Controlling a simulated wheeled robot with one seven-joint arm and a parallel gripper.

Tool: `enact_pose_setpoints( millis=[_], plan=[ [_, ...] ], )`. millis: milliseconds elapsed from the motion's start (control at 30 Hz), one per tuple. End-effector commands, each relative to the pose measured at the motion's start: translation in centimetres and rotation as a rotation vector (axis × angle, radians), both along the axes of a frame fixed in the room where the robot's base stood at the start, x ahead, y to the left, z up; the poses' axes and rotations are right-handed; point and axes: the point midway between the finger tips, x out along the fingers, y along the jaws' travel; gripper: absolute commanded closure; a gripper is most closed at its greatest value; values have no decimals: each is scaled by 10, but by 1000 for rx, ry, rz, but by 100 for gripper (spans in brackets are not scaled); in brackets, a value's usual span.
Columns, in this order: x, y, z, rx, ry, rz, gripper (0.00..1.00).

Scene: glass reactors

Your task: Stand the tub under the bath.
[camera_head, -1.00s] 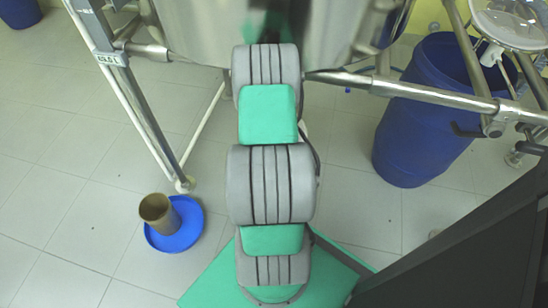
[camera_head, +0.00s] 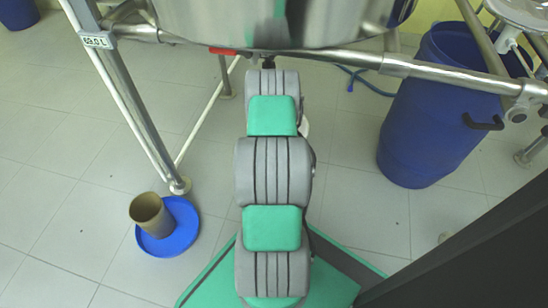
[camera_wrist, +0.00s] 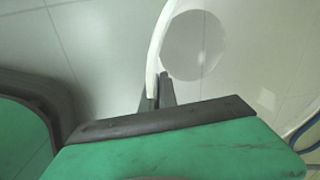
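The bath is the big shiny steel vessel (camera_head: 270,22) at the top of the head view, carried on a steel pipe frame. In the wrist view, the dark fingers of my gripper (camera_wrist: 160,90) are closed on the white edge of a pale, translucent tub (camera_wrist: 235,40). The tub spreads right from the fingers, and a round shape shows through it. Its far part runs out of the picture. In the head view my arm hides the gripper and nearly all of the tub, so its gap to the floor and the bath cannot be told.
A frame leg (camera_head: 150,130) stands left of my arm. Beside it a brown cup (camera_head: 150,215) rests on a blue dish (camera_head: 178,232). A large blue barrel (camera_head: 430,125) stands right, under a frame pipe (camera_head: 440,72). A blue hose (camera_head: 365,80) lies on the floor behind.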

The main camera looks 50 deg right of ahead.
Motion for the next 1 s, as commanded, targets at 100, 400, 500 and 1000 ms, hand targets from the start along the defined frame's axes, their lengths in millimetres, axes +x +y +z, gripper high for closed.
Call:
enact_pose_setpoints(
  millis=[100, 400, 500, 1000],
  plan=[
    [1, -1, -5, -3, -2, 0, 100],
    [0, 0, -8, -1, -1, 0, 95],
    [0, 0, -7, -1, -1, 0, 87],
    [1, 0, 11, -4, -3, 0, 76]
  ],
)
